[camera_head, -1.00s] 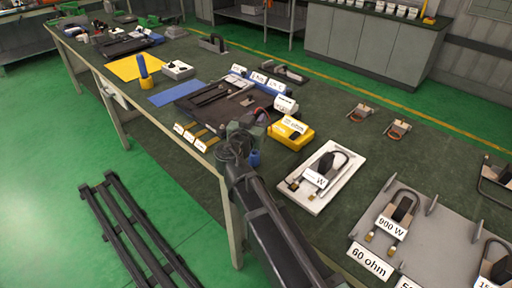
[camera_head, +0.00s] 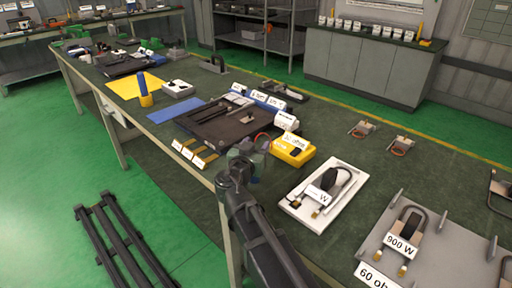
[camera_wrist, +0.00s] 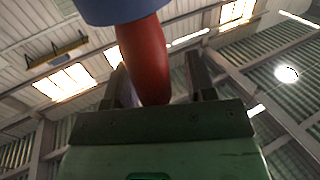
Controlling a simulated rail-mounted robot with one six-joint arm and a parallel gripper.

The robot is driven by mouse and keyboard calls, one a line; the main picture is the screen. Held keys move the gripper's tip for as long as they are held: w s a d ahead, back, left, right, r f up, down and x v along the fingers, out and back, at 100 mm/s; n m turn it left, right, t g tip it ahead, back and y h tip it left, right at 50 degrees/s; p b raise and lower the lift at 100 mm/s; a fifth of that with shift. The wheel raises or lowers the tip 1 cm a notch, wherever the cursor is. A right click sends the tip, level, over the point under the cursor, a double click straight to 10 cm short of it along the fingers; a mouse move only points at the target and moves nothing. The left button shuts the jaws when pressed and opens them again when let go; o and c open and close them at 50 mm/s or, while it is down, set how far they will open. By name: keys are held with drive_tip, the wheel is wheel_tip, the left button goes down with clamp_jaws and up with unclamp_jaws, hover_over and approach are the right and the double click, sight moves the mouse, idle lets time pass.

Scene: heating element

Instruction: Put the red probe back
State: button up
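The red probe (camera_wrist: 147,65) is large and close in the wrist view, with a blue part (camera_wrist: 115,8) at its upper end. Its lower end reaches the green body of my gripper. My gripper (camera_wrist: 160,72) has its two dark fingers apart. The probe overlaps the left finger, and a gap shows between it and the right finger. In the head view my gripper (camera_head: 247,158) is small, at the table's near edge, left of the yellow meter (camera_head: 292,150). A red lead (camera_head: 263,138) curves beside the meter. The probe cannot be made out there.
A dark tray (camera_head: 225,125) with tools lies behind my gripper. A white plate (camera_head: 335,172) with a heating element is on the right. A grey board (camera_head: 375,240) holds more elements. A blue sheet (camera_head: 175,110) lies on the left. Open table (camera_head: 385,165) lies behind the white plate.

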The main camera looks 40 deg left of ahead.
drive_tip(key=shift+r, duration=0.25)
drive_tip(key=v, duration=1.2)
drive_tip(key=shift+f, duration=0.15)
